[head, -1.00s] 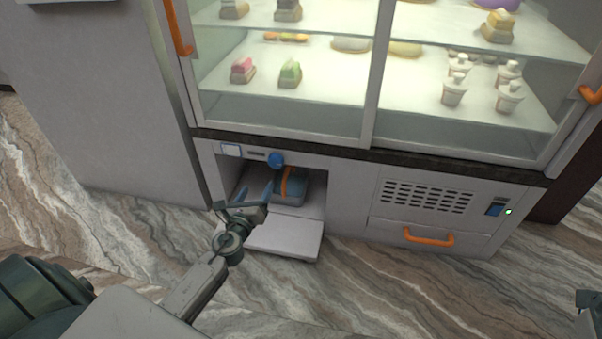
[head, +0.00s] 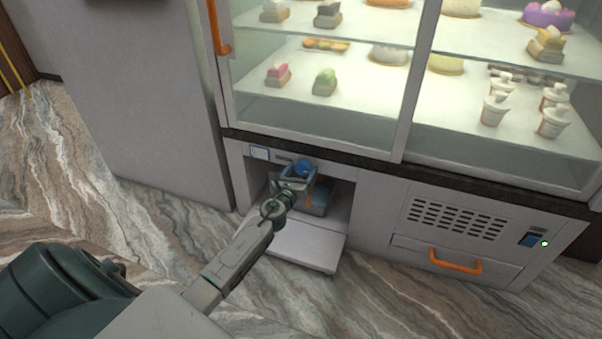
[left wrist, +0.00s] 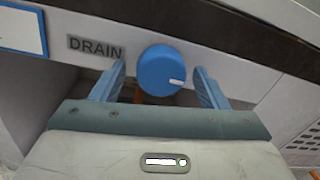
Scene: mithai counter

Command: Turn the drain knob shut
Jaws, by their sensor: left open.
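The round blue drain knob (head: 303,168) sits on the panel at the top of the open compartment under the glass case. In the left wrist view the knob (left wrist: 165,71) is beside the word DRAIN, with its white mark pointing right and slightly down. My left gripper (head: 298,172) is open, with one blue finger on each side of the knob. Gaps show between the knob and both fingers in the left wrist view (left wrist: 162,82). My right gripper is not in view.
The marbled floor in front is clear.

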